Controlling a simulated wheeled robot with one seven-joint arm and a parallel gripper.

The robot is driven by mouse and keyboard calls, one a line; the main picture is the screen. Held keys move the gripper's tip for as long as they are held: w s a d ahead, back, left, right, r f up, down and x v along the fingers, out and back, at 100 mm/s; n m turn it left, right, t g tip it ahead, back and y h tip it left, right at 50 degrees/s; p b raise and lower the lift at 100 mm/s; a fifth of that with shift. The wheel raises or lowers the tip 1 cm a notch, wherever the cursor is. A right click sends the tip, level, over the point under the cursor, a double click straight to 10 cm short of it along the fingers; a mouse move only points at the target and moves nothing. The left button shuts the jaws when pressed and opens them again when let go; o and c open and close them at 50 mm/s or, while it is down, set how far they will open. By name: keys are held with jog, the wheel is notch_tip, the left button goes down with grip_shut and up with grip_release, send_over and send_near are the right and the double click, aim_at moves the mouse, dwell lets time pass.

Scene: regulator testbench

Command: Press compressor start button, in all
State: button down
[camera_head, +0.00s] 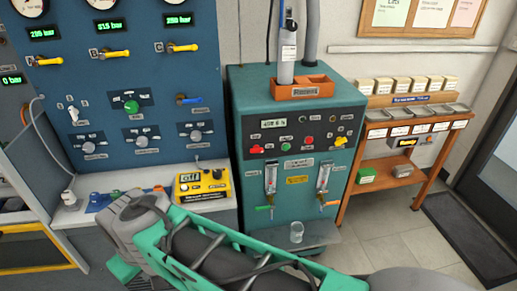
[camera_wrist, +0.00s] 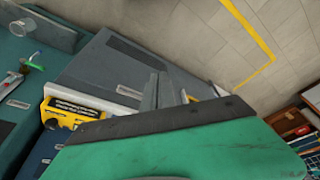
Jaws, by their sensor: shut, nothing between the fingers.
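The teal cabinet (camera_head: 293,95) stands in the middle of the head view. Its dark control panel has a green button (camera_head: 283,144), a red button (camera_head: 308,141) and a red knob (camera_head: 257,149). The blue gauge panel (camera_head: 130,75) at the left carries another green button (camera_head: 131,107). The labels are too small to read, so I cannot tell which is the compressor start button. My gripper (camera_wrist: 172,98) shows in the wrist view, its grey fingers shut and empty. No button shows near the fingertips there. My arm crosses the bottom of the head view.
A yellow device (camera_head: 201,184) sits on the bench shelf, left of the teal cabinet. A clear beaker (camera_head: 296,232) stands on the cabinet's lower ledge. A wooden rack (camera_head: 395,150) with boxes stands at right. The floor before the dark mat (camera_head: 470,240) is clear.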

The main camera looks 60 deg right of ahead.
jog(key=shift+w+d, duration=0.1)
jog(key=w+d+f+m+t+h+p, duration=0.1)
jog(key=w+d+m+h, duration=0.25)
jog(key=d+m, duration=0.7)
jog(key=w+d+f+m+h, duration=0.25)
jog(key=w+d+m, duration=0.2)
jog(key=d, duration=1.05)
jog(key=s+d+m+g+h, duration=0.1)
jog(key=s+d+m+h, duration=0.2)
jog(key=s+d+m, duration=0.2)
jog(key=s+d+m+g+h+p, duration=0.1)
jog(key=s+d+m+h, duration=0.2)
jog(key=d, duration=0.9)
jog(key=s+d+m+g+h, duration=0.2)
jog(key=s+d+m, duration=0.4)
jog(key=s+d, duration=0.3)
jog(key=shift+s+m+h, duration=0.3)
jog(key=shift+h, duration=0.4)
jog(key=shift+w+d+f, duration=0.1)
jog(key=shift+w+d, duration=0.05)
jog(key=shift+d, duration=0.05)
